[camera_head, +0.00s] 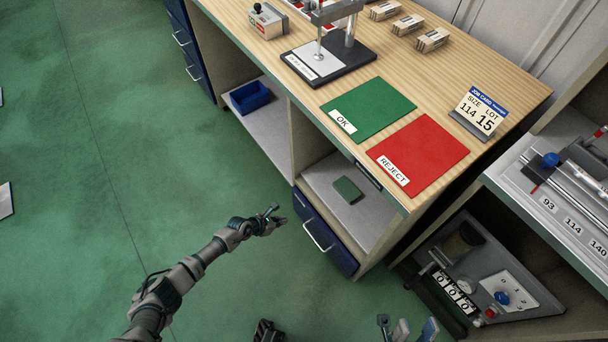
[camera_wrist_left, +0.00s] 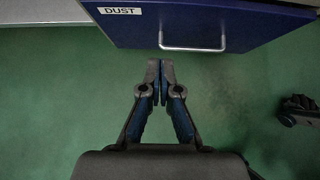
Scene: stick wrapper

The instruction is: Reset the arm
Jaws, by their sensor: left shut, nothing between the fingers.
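My left arm comes in from the lower left in the head view. Its gripper (camera_head: 272,214) hangs over the green floor, just left of the blue drawer under the bench. In the left wrist view the same gripper (camera_wrist_left: 160,82) has its fingertips together with nothing between them. It is apart from the blue drawer front (camera_wrist_left: 215,30) marked DUST.
The wooden bench has a green OK mat (camera_head: 370,108), a red REJECT mat (camera_head: 425,150), a press stand (camera_head: 328,62) and a job card (camera_head: 480,108). A blue bin (camera_head: 250,97) and a small green block (camera_head: 347,190) lie on lower shelves. The floor at left is mostly clear.

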